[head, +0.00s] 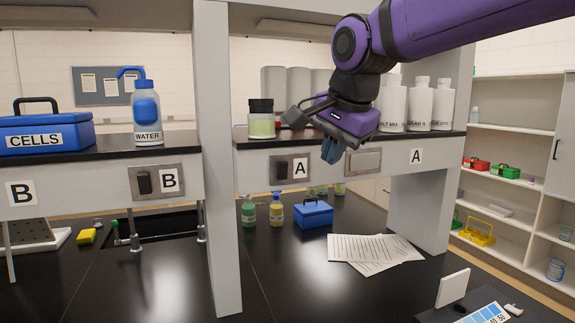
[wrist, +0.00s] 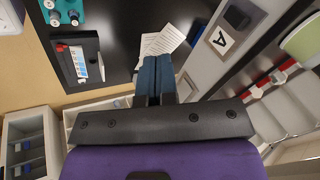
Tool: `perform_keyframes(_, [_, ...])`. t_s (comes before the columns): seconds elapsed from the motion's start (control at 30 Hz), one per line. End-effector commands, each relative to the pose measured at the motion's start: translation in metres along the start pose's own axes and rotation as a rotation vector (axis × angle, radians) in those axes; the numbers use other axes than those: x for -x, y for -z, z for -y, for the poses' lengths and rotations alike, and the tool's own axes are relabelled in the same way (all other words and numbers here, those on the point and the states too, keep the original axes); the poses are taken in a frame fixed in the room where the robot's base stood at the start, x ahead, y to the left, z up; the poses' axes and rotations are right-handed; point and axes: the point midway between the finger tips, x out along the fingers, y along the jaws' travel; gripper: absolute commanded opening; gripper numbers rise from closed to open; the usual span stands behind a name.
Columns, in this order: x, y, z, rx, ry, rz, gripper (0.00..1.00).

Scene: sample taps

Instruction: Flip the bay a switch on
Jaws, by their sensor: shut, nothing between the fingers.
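The bay A switch (head: 281,169) is a dark rocker on a metal plate, on the grey front rail under the right-hand shelf, beside an "A" label (head: 300,168). I cannot tell its on or off position. The switch also shows near the top right of the wrist view (wrist: 237,17), with its label (wrist: 222,40) just below. My gripper (head: 332,155) is shut and empty, with blue fingertips pointing down. In the head view it hangs in front of the rail, right of the switch and apart from it. In the wrist view its fingers (wrist: 157,68) are closed together.
A similar bay B switch (head: 143,183) is on the left rail, past a grey post (head: 218,150). A blank plate (head: 363,162) lies right of the bay A switch. A jar (head: 261,120) and white bottles stand on the shelf above. Papers (head: 370,250) and a blue box (head: 313,215) lie below.

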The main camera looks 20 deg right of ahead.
Motion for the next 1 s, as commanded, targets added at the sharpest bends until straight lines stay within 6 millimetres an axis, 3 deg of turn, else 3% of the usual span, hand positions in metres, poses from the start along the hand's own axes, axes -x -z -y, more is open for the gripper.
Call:
perform_keyframes(0.1, [-0.002, 0.004, 0.034, -0.192, -0.002, 0.002, 0.0])
perform_keyframes(0.33, [-0.005, 0.007, 0.07, -0.432, 0.001, 0.005, 0.0])
perform_keyframes(0.8, [-0.006, 0.007, 0.076, -0.478, 0.001, 0.005, 0.0])
perform_keyframes(1.0, [-0.023, 0.007, 0.076, -0.477, -0.001, 0.005, 0.0])
